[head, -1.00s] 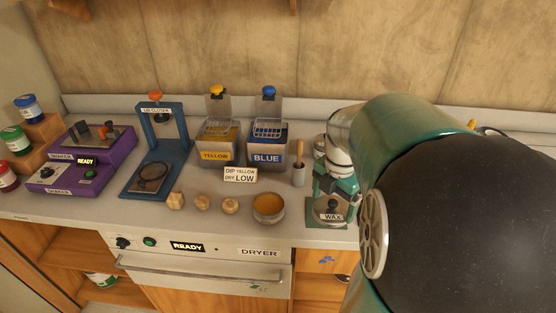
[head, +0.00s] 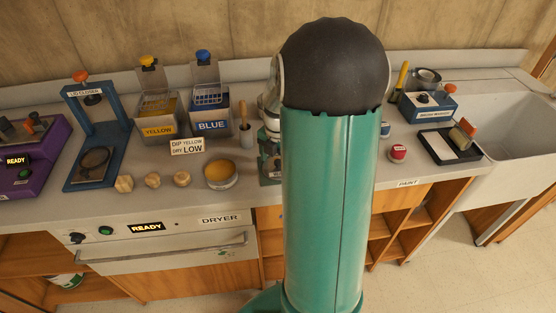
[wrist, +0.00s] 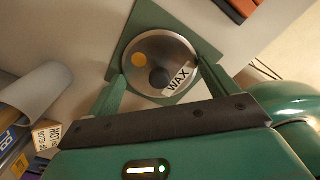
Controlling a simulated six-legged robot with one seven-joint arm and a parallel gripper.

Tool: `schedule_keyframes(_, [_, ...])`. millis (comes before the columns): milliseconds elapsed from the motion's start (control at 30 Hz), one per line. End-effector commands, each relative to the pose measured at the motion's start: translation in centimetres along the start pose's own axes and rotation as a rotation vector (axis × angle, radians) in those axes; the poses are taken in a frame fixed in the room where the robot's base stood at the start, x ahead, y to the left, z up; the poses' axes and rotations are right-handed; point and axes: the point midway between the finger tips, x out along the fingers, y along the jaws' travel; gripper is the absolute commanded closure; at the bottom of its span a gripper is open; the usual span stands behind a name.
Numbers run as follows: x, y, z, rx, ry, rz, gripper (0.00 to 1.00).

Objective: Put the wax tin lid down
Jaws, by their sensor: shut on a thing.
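The wax tin lid (wrist: 140,78) is a round grey metal disc with a dark knob, a yellow dot and a WAX label. My gripper (wrist: 160,72) is shut on it, one finger at each side. The green square mat (wrist: 137,27) lies behind the lid in the wrist view; I cannot tell whether the lid touches it. In the head view my arm hides the lid and most of the mat. The open wax tin (head: 220,174), with orange-yellow wax inside, stands on the counter left of my arm.
Several wooden pieces (head: 152,180) lie left of the tin. Yellow (head: 158,131) and blue (head: 211,125) dip tanks, a sign (head: 187,147) and a brush holder (head: 246,137) stand behind. Right of my arm are a red-topped jar (head: 398,153), a tray (head: 449,147) and the sink (head: 510,125).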

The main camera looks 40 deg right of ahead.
Motion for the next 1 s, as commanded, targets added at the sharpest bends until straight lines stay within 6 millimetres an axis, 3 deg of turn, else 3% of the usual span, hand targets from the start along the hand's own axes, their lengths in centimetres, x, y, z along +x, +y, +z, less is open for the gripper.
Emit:
schedule_keyframes(267, [0.3, 0.0, 0.0, 0.000, 0.001, -0.001, 0.36])
schedule_keyframes(300, [0.3, 0.0, 0.0, 0.000, 0.000, -0.001, 0.12])
schedule_keyframes(367, [0.3, 0.0, 0.0, 0.000, 0.000, 0.000, 0.00])
schedule_keyframes(733, [-0.5, 0.0, 0.0, 0.000, -0.002, 0.001, 0.00])
schedule_keyframes(1000, [-5.6, 0.0, 0.1, 0.000, -0.004, 0.003, 0.00])
